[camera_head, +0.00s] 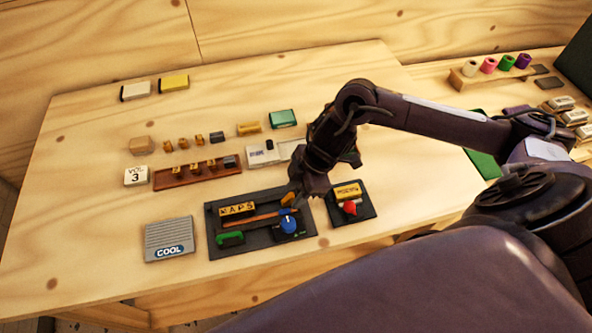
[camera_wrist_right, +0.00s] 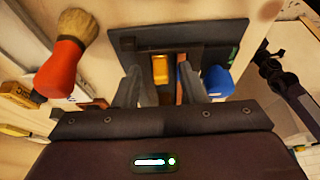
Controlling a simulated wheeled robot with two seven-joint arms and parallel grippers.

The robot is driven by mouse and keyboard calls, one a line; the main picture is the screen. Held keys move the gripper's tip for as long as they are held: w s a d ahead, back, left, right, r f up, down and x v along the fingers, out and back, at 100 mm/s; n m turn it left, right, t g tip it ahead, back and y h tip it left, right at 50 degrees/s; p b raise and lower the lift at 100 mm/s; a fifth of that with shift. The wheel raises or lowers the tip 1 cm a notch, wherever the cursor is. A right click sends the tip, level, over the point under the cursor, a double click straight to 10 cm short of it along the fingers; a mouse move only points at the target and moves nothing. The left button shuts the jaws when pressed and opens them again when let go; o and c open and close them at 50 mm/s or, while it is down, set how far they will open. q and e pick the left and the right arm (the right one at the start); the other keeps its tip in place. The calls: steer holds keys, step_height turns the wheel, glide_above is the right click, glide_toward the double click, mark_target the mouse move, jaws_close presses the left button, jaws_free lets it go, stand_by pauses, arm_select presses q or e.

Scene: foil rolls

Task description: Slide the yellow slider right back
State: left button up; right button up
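The yellow slider (camera_head: 288,200) sits at the right end of an orange track (camera_head: 250,218) on the dark panel (camera_head: 262,246). In the right wrist view the yellow slider (camera_wrist_right: 160,69) shows between the two fingers of my right gripper (camera_wrist_right: 160,88). The fingers are apart, with a gap on both sides of it. In the head view my right gripper (camera_head: 296,193) is low over the panel's upper right and partly hides it. The blue knob (camera_head: 288,224) is just below the slider and shows beside the right finger in the wrist view.
A green slider (camera_head: 230,238) and a lettered yellow block (camera_head: 237,209) are on the same panel. A small panel with a red knob (camera_head: 350,207) stands close to the right. A grey COOL box (camera_head: 169,240) is to the left. Bare table lies in front.

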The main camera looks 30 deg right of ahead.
steer(key=shift+r, duration=0.25)
arm_select(q)
steer(key=shift+f+b, duration=0.5)
steer(key=shift+f, duration=0.05)
arm_select(e)
steer(key=v, duration=0.7)
steer(key=shift+d, duration=0.2)
steer(key=shift+s+r, duration=0.1)
